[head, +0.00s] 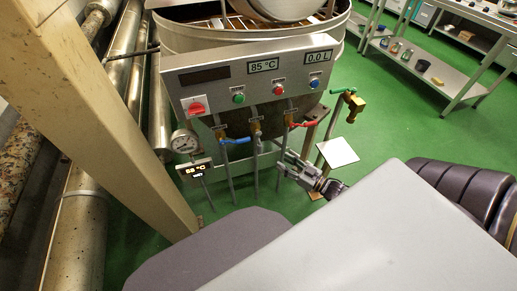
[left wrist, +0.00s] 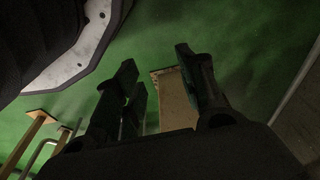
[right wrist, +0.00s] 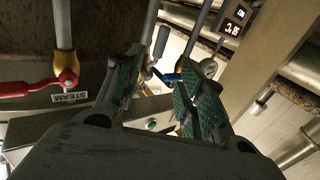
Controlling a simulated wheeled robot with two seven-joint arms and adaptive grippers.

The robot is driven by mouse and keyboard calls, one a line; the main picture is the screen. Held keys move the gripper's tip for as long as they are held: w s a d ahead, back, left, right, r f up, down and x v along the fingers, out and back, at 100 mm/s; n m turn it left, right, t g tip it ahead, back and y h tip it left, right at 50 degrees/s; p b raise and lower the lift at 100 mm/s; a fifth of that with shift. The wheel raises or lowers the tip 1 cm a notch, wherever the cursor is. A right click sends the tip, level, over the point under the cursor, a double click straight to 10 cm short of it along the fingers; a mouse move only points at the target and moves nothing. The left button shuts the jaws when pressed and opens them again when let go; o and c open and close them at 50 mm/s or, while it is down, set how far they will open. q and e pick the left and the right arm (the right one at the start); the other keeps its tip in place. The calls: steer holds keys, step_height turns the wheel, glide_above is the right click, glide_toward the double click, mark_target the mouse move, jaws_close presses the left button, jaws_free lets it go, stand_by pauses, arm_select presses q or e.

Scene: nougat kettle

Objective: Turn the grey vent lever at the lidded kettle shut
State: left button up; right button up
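The lidded kettle (head: 180,38) stands behind a grey control panel (head: 250,75). The grey vent lever (head: 257,134) hangs under the panel, between a blue lever (head: 236,140) and a red lever (head: 303,124). My right gripper (head: 281,160) is below and to the right of it, fingers pointing toward the pipes. In the right wrist view its fingers (right wrist: 160,65) are apart, and a grey handle (right wrist: 160,42) shows between their tips; contact cannot be told. My left gripper (left wrist: 158,65) is open and empty over the green floor, out of the head view.
The red lever (right wrist: 66,80), labelled STEAM, is left of my right gripper in its wrist view. A green lever (head: 342,91) with a brass tap is further right. A dial gauge (head: 184,141) and small display (head: 195,170) stand left. A beige post (head: 105,110) rises at left.

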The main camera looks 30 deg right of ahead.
mark_target(261, 149)
steer(key=shift+w, duration=0.15)
steer(key=shift+b+x, duration=0.95)
steer(key=shift+x, duration=3.6)
steer(key=shift+b+x, duration=0.35)
steer(key=shift+x, duration=1.35)
steer(key=shift+w+a+f, duration=0.1)
steer(key=shift+w, duration=0.15)
steer(key=shift+w+a, duration=0.1)
steer(key=shift+w, duration=0.1)
arm_select(q)
step_height(261, 149, up, 8)
steer(key=d, duration=0.2)
steer(key=shift+r, duration=0.15)
steer(key=shift+w, duration=0.15)
